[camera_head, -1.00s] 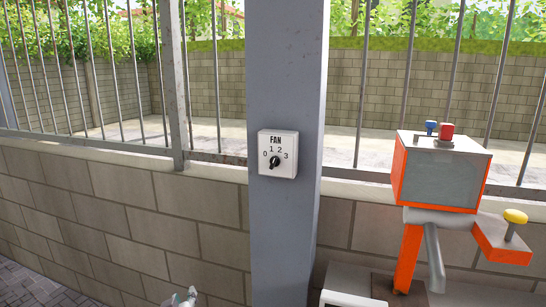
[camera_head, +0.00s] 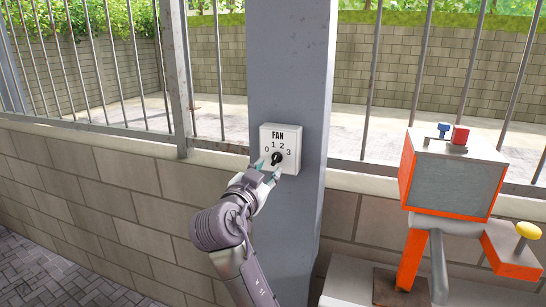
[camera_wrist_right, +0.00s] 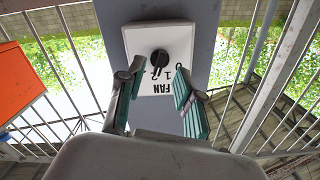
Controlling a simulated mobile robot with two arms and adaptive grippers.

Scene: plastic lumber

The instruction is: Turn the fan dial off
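The fan control box (camera_head: 291,133) is a white square plate on the grey post, marked FAN with 0, 1, 2 and 3 around a black dial (camera_head: 277,158). The dial's exact setting is hard to read; its pointer seems turned up toward the 1 and 2 side. The right wrist view shows the box (camera_wrist_right: 180,35) and dial (camera_wrist_right: 158,62) upside down. My right gripper (camera_head: 268,170) is at the lower part of the box. Its fingers (camera_wrist_right: 157,78) are open, on either side of the dial's line, with a visible gap to it. My left gripper is not in view.
The grey post (camera_head: 290,60) stands against a low block wall (camera_head: 120,180) with metal railings. An orange and grey machine (camera_head: 455,180) with a red button, a blue knob and a yellow knob stands at the right. Paving (camera_head: 50,270) is clear at lower left.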

